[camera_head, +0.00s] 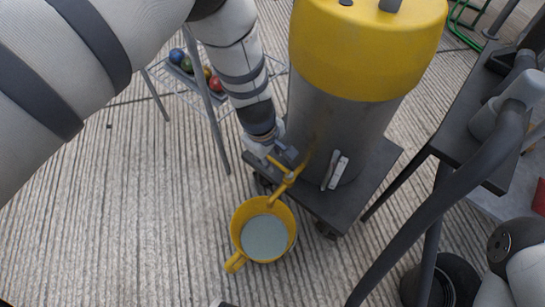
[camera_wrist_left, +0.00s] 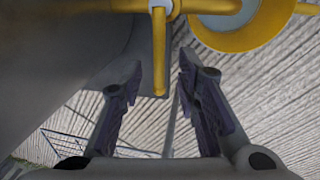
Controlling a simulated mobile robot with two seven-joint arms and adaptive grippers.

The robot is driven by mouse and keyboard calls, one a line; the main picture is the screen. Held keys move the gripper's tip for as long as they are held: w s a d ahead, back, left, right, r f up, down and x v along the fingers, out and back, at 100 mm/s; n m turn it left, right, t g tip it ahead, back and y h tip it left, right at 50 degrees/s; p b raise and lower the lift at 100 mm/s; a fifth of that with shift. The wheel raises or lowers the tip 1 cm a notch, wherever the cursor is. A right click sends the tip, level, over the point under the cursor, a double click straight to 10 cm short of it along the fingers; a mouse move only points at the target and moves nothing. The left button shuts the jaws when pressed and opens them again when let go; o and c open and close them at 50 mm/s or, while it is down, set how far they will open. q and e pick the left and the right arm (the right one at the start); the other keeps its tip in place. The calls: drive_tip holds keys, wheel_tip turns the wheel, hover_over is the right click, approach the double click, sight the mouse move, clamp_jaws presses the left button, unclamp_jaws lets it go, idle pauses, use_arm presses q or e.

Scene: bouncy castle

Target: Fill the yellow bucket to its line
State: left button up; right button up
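The yellow bucket (camera_head: 236,228) stands upright on the floor below the spout of a yellow tap (camera_head: 287,180). Grey-blue water (camera_head: 265,239) shows inside it; I cannot make out the line. The tap is on a grey tank with a yellow top (camera_head: 365,45). My left gripper (camera_head: 284,157) is at the tap. In the left wrist view its two fingers (camera_wrist_left: 159,72) are apart, with the yellow tap lever (camera_wrist_left: 159,50) hanging in the gap between them. The bucket rim (camera_wrist_left: 240,40) shows at the upper right there.
The tank stands on a dark low platform (camera_head: 385,165). A wire rack with coloured balls (camera_head: 177,56) is behind my left arm. A dark table (camera_head: 455,125) with grey items is at the right. The ribbed floor left of the bucket is clear.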

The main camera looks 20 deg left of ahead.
use_arm(q)
drive_tip(key=shift+w+f, duration=0.1)
drive_tip(key=shift+f, duration=0.4)
clamp_jaws()
